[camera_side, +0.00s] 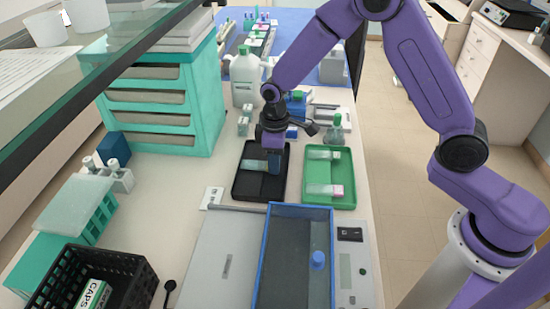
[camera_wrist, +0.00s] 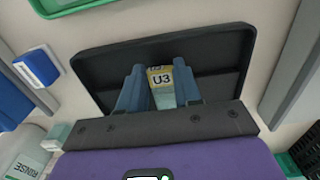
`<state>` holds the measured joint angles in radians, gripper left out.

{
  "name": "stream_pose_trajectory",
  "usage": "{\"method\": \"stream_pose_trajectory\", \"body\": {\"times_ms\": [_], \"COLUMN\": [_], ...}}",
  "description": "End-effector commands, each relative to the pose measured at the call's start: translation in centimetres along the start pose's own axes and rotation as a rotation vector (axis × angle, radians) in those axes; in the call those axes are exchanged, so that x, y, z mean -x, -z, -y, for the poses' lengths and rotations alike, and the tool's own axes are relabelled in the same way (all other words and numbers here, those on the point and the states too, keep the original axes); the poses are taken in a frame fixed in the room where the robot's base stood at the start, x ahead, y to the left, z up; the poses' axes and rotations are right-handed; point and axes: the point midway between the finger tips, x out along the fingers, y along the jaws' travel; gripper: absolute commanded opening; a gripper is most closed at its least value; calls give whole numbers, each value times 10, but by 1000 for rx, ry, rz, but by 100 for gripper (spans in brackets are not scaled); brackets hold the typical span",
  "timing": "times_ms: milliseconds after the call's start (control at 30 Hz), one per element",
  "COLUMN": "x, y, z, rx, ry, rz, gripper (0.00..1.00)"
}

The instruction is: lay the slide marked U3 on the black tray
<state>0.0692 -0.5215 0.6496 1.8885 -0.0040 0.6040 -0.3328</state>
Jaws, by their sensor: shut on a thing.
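The slide marked U3 (camera_wrist: 159,82) has a yellowish label end and shows between the two blue fingers of my gripper (camera_wrist: 160,88) in the wrist view. My gripper is shut on it. In the side view my gripper (camera_side: 274,163) is low over the black tray (camera_side: 249,190). A pale slide-like strip (camera_side: 255,165) shows just left of the fingers there. The black tray also fills the background behind the slide in the wrist view (camera_wrist: 215,66). I cannot tell whether the slide touches the tray floor.
A green tray (camera_side: 343,201) with slides lies right of the black tray. A blue-rimmed basin (camera_side: 268,245) stands in front. Bottles stand behind, including a white one with a green cap (camera_side: 245,75). A teal drawer rack (camera_side: 205,105) is at left.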

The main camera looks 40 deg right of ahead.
Motion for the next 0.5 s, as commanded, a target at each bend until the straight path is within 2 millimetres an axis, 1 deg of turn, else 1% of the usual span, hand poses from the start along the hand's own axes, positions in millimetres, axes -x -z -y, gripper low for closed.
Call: {"method": "stream_pose_trajectory", "body": {"times_ms": [400, 433, 467, 500], "x": [-4, -4, -4, -4], "y": [0, 0, 0, 0], "z": [0, 0, 0, 0], "rx": [0, 0, 0, 0], "ry": [0, 0, 0, 0], "rz": [0, 0, -1, 0], "gripper": [2, 40, 49, 62]}}
